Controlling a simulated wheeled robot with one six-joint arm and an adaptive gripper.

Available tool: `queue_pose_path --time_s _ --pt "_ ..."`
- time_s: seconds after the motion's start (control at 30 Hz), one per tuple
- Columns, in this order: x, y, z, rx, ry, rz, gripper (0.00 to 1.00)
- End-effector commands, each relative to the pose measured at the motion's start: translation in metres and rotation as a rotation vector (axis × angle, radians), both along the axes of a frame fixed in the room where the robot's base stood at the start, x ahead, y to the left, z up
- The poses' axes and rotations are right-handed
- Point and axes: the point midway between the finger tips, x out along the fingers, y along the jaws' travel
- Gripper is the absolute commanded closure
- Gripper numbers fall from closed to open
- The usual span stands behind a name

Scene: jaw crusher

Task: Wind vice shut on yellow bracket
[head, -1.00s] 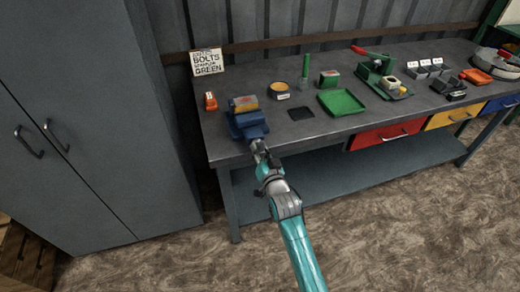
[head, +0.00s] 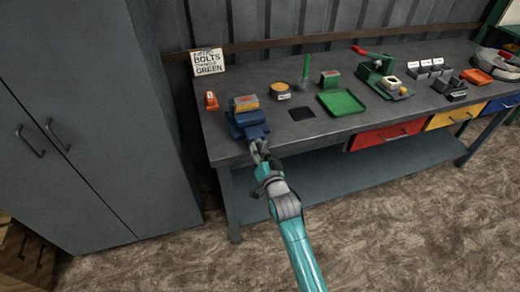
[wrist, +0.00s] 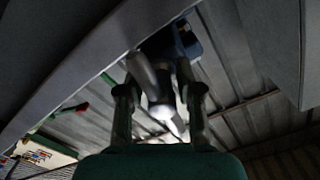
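The blue vice (head: 248,125) stands at the left front edge of the bench. The yellow bracket (head: 245,103) sits at the top of its jaws; whether a gap is left between jaw and bracket is too small to tell. My gripper (head: 257,150) is at the vice's front, at its screw end. In the wrist view, my gripper's fingers (wrist: 162,85) stand either side of a shiny metal bar (wrist: 160,109), which looks like the vice handle. Whether they press on it is unclear. Part of the blue vice (wrist: 186,42) shows beyond.
An orange item (head: 210,100) stands left of the vice. A round yellow-topped tin (head: 280,90), a green tray (head: 341,102) and a green press (head: 378,75) are to the right. A grey cabinet (head: 80,110) stands close on the left.

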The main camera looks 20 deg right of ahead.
Motion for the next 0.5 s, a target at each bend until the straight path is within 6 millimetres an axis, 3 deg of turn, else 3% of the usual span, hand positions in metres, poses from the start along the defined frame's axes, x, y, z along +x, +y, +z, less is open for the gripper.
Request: queue_pose_path --time_s 0.33,0.5 --pt "0.000 -0.001 0.005 -0.001 -0.009 -0.002 0.52" --pt "-0.013 -0.002 0.004 -0.002 -0.009 -0.002 0.52"
